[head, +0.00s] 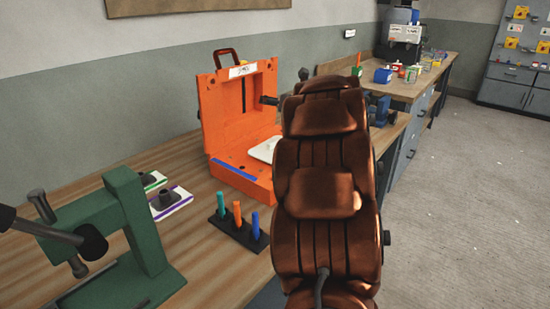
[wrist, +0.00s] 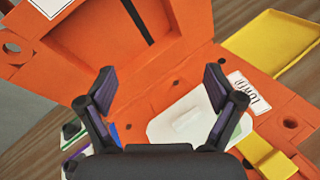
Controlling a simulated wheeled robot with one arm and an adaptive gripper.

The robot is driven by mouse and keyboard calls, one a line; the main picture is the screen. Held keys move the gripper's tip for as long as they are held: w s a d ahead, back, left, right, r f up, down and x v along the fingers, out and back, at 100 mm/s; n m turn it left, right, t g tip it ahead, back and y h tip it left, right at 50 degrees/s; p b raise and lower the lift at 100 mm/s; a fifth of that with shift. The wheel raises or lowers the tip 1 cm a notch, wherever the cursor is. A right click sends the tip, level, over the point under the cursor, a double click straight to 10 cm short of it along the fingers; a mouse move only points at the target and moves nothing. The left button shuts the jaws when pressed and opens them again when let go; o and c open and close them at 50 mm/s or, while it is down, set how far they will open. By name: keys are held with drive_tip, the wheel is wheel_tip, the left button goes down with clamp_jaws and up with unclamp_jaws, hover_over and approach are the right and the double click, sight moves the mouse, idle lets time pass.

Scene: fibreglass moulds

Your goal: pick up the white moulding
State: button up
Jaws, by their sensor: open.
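The white moulding (head: 264,149) lies in the lower half of an open orange mould (head: 236,120) on the bench. My brown arm hides its right part in the head view. In the wrist view the white moulding (wrist: 185,124) is a pale, rounded plate with a raised block on top, lying in the orange mould (wrist: 142,105). My gripper (wrist: 160,84) is open and empty, its two dark fingers spread wide above the mould. The moulding shows between and beyond the fingers, more towards the right one, which covers part of it. No contact shows.
The mould's lid stands upright at the back. A yellow tray (wrist: 268,42) and a yellow block (wrist: 268,157) are at the right in the wrist view. A peg block (head: 238,234), purple-edged piece (head: 178,204) and green press (head: 140,220) stand on the near bench.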

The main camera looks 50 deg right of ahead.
sight(276, 142)
drive_tip(key=s+f+n+y, duration=0.2)
drive_tip(key=f+n, duration=0.1)
drive_tip(key=s+f+n+y+b, duration=0.1)
drive_tip(key=s+f+n+y, duration=0.1)
drive_tip(key=f, duration=0.2)
drive_tip(key=s+d+f+n+y+b, duration=0.1)
drive_tip(key=s+f+n+y, duration=0.1)
drive_tip(key=f+n, duration=0.1)
drive_tip(key=shift+s+f+n+g, duration=0.15)
drive_tip(key=shift+f+n+g, duration=0.2)
drive_tip(key=shift+f, duration=0.5)
drive_tip(key=shift+a+r+p+x, duration=0.1)
drive_tip(key=shift+r+p+x, duration=0.1)
drive_tip(key=shift+x, duration=1.05)
drive_tip(key=shift+a+r+p+x, duration=0.1)
drive_tip(key=shift+p+x, duration=0.1)
drive_tip(key=shift+x, duration=1.1)
drive_tip(key=shift+a+r+p+x, duration=0.1)
drive_tip(key=shift+p+x, duration=0.1)
drive_tip(key=shift+x, duration=1.05)
drive_tip(key=c, duration=1.4)
